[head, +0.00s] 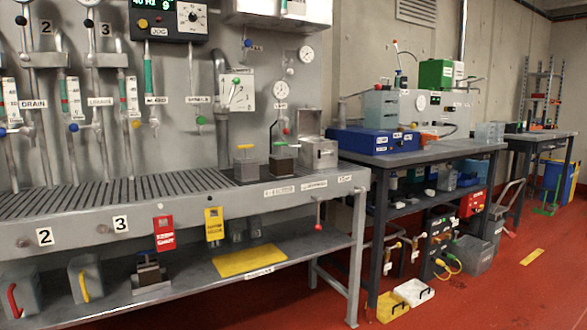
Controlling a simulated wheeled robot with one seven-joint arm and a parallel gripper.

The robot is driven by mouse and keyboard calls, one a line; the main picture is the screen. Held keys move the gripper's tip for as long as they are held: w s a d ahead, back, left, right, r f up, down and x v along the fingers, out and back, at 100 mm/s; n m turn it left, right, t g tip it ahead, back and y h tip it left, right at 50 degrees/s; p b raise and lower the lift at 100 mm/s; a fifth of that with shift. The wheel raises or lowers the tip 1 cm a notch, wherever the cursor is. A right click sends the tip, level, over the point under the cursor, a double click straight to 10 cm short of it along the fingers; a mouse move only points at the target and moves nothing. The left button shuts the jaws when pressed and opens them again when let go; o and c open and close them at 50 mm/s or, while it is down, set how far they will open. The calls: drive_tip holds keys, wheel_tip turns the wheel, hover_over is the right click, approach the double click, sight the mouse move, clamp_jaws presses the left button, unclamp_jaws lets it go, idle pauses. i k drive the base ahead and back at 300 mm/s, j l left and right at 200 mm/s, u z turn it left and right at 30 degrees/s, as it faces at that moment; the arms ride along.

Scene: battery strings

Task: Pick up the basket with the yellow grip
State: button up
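A grey metal basket (92,277) with a curved yellow grip (84,287) on its front stands upright on the lower shelf of the near bench, at the lower left of the head view. A similar grey basket (25,284) with a red grip (14,300) stands to its left, apart from it, at the picture's left edge. The inside of the yellow-grip basket is hard to make out. My gripper is not in view.
The lower shelf (205,287) also holds a dark block on a metal base (149,275) and a yellow mat (249,261). The slatted bench top (120,193) overhangs it. Red and yellow tags hang from the bench edge.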

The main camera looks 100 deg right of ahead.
sight(246, 168)
drive_tip(key=z, duration=3.25)
